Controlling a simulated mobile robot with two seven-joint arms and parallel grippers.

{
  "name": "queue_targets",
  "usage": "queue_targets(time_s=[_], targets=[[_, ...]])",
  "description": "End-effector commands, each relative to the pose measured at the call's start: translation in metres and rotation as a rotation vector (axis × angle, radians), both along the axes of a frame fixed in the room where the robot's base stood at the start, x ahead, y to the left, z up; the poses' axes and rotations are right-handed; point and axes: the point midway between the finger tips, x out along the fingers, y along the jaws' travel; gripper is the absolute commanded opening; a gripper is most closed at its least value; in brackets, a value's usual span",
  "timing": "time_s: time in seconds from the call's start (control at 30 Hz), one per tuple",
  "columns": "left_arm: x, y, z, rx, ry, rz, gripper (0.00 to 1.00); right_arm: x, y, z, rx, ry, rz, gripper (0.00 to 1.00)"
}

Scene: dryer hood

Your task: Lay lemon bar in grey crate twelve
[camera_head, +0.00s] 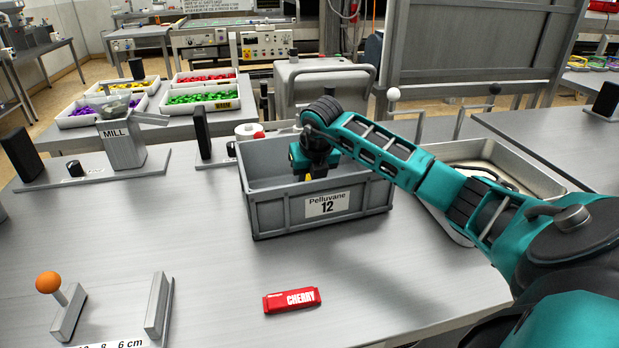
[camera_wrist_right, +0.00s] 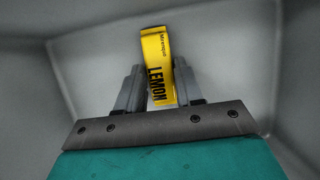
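The grey crate labelled "Pelluvane 12" (camera_head: 272,213) stands on the metal table, open at the top. My right gripper (camera_head: 309,172) points down inside the crate's opening. The yellow lemon bar (camera_wrist_right: 157,60) is between its two fingers (camera_wrist_right: 158,90) in the right wrist view, and the fingers appear shut on it. A small yellow part of the bar shows below the gripper in the head view. The crate's front wall hides the lower inside, so I cannot tell whether the bar touches the floor. My left gripper is not in view.
A red cherry bar (camera_head: 291,300) lies on the table in front of the crate. A metal tray (camera_head: 548,183) is right of the crate, partly behind my arm. A mill (camera_head: 122,147) stands at the left, and an orange-knobbed fixture (camera_head: 66,311) at the front left.

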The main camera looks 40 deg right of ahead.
Motion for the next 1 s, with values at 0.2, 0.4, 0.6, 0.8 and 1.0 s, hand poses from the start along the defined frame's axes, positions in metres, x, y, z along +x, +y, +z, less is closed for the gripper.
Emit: queue_targets(time_s=[0.2,0.4,0.6,0.8,1.0], targets=[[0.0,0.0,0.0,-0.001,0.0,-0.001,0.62,0.0,0.0,0.0,0.0,0.001,0.0,0.56],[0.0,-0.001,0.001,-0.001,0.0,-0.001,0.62,0.0,0.0,0.001,0.0,0.001,0.0,0.56],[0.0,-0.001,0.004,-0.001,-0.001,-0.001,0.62,-0.004,0.001,0.016,-0.002,-0.002,0.001,0.56],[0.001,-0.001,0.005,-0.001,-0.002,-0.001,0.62,-0.018,0.008,0.055,-0.003,-0.004,0.002,0.56],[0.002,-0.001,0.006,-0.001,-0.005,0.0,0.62,-0.033,0.014,0.092,-0.003,-0.003,0.0,0.56]])
